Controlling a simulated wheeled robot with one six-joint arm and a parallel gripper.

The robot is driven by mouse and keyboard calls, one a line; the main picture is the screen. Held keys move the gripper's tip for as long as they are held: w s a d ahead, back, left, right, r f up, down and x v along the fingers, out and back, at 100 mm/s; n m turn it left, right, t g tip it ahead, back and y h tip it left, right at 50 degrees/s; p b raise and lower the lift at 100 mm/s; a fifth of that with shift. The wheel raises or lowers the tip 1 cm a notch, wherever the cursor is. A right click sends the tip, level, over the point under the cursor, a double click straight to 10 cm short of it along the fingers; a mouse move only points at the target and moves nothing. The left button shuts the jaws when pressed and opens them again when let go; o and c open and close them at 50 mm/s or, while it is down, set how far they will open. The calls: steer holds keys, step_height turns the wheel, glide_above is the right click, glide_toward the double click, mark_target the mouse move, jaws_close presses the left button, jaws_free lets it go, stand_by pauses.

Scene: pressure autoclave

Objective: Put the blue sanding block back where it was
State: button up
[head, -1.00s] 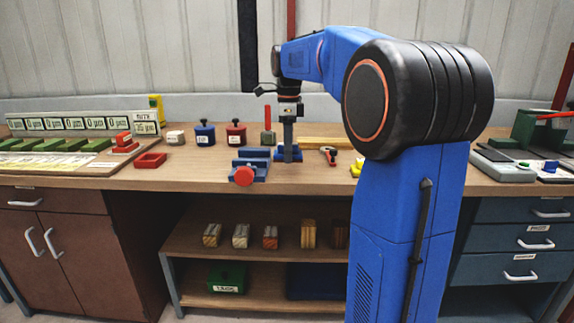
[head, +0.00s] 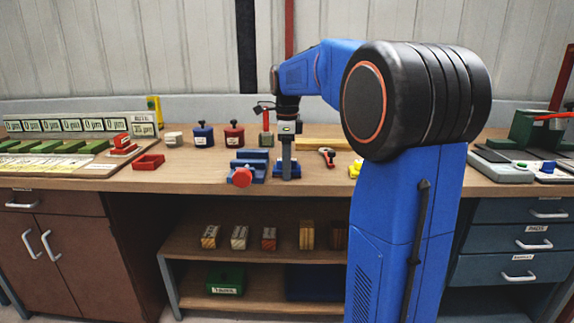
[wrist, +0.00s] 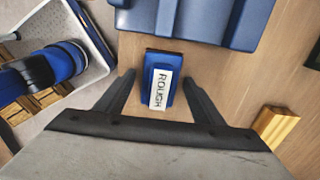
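The blue sanding block (wrist: 172,63) lies on the wooden bench top, with a white label reading ROUGH facing the wrist camera. My gripper (wrist: 158,82) is open, with one finger on each side of the block. A gap shows between each finger and the block. In the head view my gripper (head: 286,176) points straight down at the bench, just right of the blue vise (head: 248,163) with its red knob. The vise also shows at the top of the wrist view (wrist: 190,18). Blue surfaces show beside my gripper in the head view, partly hidden by it.
A wooden piece (wrist: 275,126) lies right of my gripper in the wrist view. A red-handled tool (head: 327,156) lies on the bench. Blue and red weights (head: 234,135) and an empty red tray (head: 149,161) stand to the left. Wooden blocks (head: 269,238) sit on the shelf below.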

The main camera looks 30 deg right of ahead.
step_height(320, 180, up, 12)
steer(key=s+a+f+n+t, duration=0.1)
steer(key=s+a+f+n, duration=0.45)
steer(key=s, duration=0.25)
steer(key=s+a+f+n+t, duration=0.1)
steer(key=s+a+f+n, duration=0.35)
steer(key=s+n, duration=0.3)
steer(key=s+a+f+n+t, duration=0.1)
steer(key=s+a+f+n, duration=0.2)
steer(key=s+f+n, duration=0.3)
steer(key=s+a+f+n+t, duration=0.1)
steer(key=s+a+f+n, duration=0.1)
steer(key=s+f+n, duration=0.3)
steer(key=s+f, duration=0.3)
steer(key=f, duration=0.1)
steer(key=shift+s+a+f+n+t, duration=0.2)
steer(key=shift+s+a+n+t, duration=0.15)
steer(key=shift+a+n+t, duration=0.05)
stand_by(0.4)
